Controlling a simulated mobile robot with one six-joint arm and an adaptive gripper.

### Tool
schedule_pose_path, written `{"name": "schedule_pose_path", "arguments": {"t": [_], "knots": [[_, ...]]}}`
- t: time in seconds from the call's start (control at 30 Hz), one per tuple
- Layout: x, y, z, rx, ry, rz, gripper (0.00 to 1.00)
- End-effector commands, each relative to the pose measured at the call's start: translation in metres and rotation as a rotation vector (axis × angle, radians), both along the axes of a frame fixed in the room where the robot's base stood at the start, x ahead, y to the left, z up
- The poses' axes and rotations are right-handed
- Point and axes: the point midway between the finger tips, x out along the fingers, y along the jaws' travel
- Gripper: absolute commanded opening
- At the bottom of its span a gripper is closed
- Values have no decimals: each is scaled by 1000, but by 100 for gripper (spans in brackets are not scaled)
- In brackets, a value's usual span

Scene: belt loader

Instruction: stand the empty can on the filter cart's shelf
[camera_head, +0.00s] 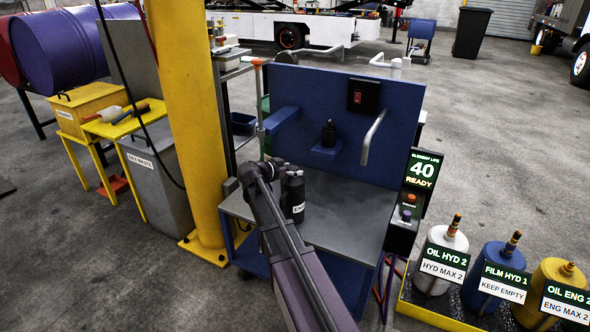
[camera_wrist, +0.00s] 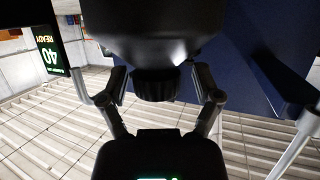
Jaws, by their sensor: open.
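A yellow post (camera_head: 185,120) stands left of the cart. A display reading 40 READY (camera_head: 422,170) is at its right. Labelled oil containers (camera_head: 440,255) stand in a tray at lower right. The shelf's middle and right are bare.

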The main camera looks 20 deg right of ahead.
Motion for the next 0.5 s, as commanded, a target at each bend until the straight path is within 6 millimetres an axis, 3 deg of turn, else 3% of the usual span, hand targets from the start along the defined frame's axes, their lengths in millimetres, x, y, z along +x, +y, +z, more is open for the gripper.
{"name": "schedule_pose_path", "arguments": {"t": [0.23,0.5], "knots": [[-1,3,4,0,0,1,82],[-11,32,17,0,0,2,82]]}}
